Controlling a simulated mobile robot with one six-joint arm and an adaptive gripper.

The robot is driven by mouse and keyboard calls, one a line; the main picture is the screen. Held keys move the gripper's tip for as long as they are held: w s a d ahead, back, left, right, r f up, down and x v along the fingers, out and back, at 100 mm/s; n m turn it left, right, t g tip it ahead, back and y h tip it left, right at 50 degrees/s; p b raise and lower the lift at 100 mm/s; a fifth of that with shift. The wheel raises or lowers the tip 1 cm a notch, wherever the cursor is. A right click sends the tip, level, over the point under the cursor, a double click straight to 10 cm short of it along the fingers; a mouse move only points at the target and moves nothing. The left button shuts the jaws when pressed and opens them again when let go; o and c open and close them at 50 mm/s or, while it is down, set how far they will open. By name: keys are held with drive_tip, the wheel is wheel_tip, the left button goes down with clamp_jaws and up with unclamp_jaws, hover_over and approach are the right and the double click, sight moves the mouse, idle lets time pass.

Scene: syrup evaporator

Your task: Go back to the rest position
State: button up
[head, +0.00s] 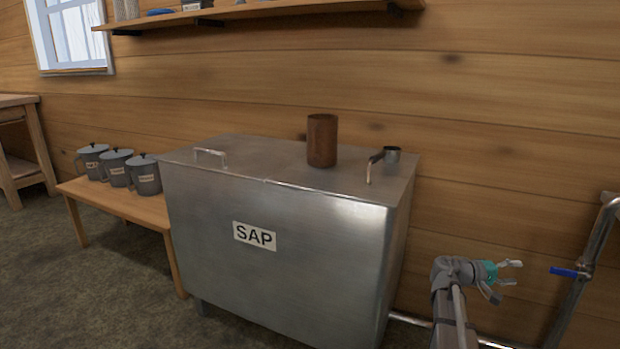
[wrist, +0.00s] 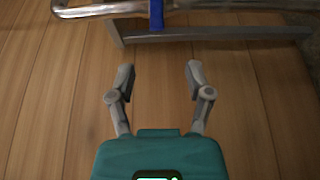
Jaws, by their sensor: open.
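My gripper (head: 508,273) is at the right of the head view, in front of the wooden wall and to the right of the metal sap tank (head: 300,248). Its fingers point right, toward a pipe with a blue valve handle (head: 565,272), and stay apart from it. In the wrist view my gripper (wrist: 157,75) shows its two grey fingers spread, with nothing between them. Beyond the fingertips are the metal pipe (wrist: 225,7) and the blue handle (wrist: 157,14).
Several lidded grey cans (head: 116,167) stand on a low wooden bench (head: 125,203) at the left. A shelf (head: 250,12) hangs above. A low pipe (head: 410,321) runs right from the tank.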

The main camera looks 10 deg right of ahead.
drive_tip(key=s+a+n+t+y+p, duration=0.1)
drive_tip(key=s+a+t+y+p, duration=0.15)
drive_tip(key=a+y+p, duration=1.3)
drive_tip(key=s+a+n+t+y+p, duration=0.1)
drive_tip(key=s+a+y+p, duration=0.15)
drive_tip(key=a, duration=2.65)
wheel_tip(320, 180, up, 36)
drive_tip(key=p, duration=3.6)
drive_tip(key=shift+s+d, duration=0.15)
drive_tip(key=shift+s, duration=0.05)
drive_tip(key=shift+f, duration=0.1)
